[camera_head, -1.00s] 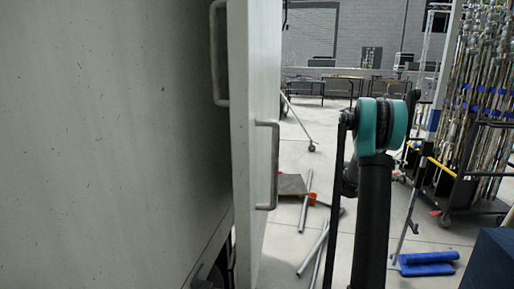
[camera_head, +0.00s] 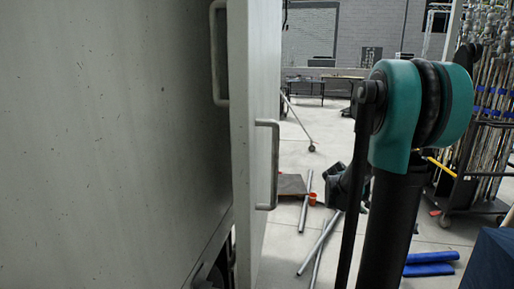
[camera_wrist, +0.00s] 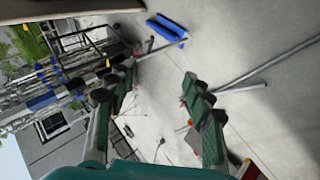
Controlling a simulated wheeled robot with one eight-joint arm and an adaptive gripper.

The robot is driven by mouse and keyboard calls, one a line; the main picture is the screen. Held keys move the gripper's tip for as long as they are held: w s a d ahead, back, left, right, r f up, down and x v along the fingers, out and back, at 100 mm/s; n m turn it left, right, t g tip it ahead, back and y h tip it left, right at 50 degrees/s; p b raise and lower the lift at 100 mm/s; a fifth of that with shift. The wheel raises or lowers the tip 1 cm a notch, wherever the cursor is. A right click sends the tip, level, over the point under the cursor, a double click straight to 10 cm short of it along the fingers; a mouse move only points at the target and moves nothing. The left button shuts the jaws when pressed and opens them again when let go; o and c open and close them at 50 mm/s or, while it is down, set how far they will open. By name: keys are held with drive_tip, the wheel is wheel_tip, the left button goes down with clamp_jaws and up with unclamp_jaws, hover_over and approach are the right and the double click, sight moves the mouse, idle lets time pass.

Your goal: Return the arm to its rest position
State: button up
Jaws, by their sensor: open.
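My arm stands at the right of the head view, with a large teal-and-black joint (camera_head: 412,115) on top of a dark upright link. A dark part of my arm shows low behind it, partly hidden. My gripper (camera_wrist: 158,82) shows in the wrist view with its two dark green fingers spread wide apart. Nothing is between the fingers, only grey floor behind them. In the head view I cannot clearly make out the fingers.
A large pale truck body (camera_head: 110,130) fills the left, with a door edge (camera_head: 258,90) and handle (camera_head: 268,165) near my arm. Metal pipes (camera_head: 320,242), an orange cup (camera_head: 312,198) and blue rolls (camera_head: 430,264) lie on the floor. A loaded rack (camera_head: 480,165) stands right.

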drive_tip(key=s+a+f+y, duration=0.4)
drive_tip(key=s+a+f, duration=0.1)
drive_tip(key=s+a, duration=0.5)
drive_tip(key=s+a+f+y, duration=0.5)
drive_tip(key=s+a, duration=0.5)
drive_tip(key=a, duration=0.3)
drive_tip(key=shift+s+a, duration=0.15)
drive_tip(key=shift+s, duration=0.2)
